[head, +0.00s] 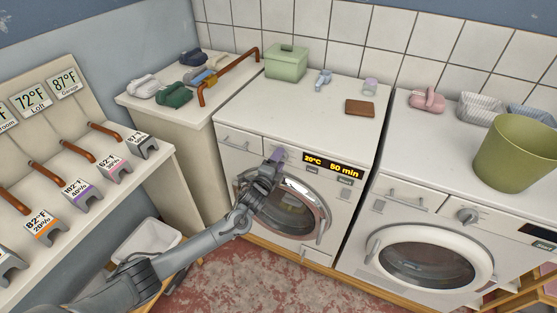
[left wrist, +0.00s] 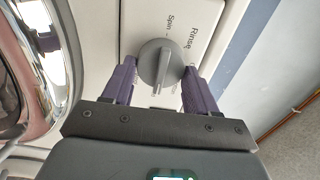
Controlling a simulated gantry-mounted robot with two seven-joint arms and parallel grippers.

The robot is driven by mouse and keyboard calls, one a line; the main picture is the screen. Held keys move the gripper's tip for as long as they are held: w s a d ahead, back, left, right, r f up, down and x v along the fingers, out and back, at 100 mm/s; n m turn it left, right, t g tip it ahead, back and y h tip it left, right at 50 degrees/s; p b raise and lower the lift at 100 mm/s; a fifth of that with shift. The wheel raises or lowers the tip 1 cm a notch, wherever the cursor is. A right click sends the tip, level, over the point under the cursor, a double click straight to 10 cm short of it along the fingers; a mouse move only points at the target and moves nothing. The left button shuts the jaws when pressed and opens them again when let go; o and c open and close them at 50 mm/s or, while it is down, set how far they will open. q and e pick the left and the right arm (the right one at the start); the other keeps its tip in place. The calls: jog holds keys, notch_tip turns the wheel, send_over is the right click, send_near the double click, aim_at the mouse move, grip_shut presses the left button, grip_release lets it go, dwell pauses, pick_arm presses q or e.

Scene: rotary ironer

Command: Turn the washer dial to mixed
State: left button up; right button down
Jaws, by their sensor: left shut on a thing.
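The washer (head: 293,116) is the white front-loader in the middle of the head view, with a lit display (head: 332,165) reading 20°C and 50 min. My left gripper (head: 275,156) reaches its front panel left of the display and covers the dial there. In the left wrist view, the grey round dial (left wrist: 158,58) sits between the two purple fingers of my left gripper (left wrist: 157,82), which is shut on it. The labels Rinse and Spin show beside the dial. Other labels are hidden or unreadable. My right gripper is not in view.
A second white machine (head: 425,255) with its own knob stands to the right, carrying a green bin (head: 516,153). A green box (head: 286,63) and a brown block (head: 360,107) lie on the washer's top. A rack of temperature tags (head: 85,190) is at left.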

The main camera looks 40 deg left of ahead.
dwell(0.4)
pick_arm(q)
jog(key=o, duration=1)
jog(key=v, duration=1.1)
jog(key=shift+w, duration=0.1)
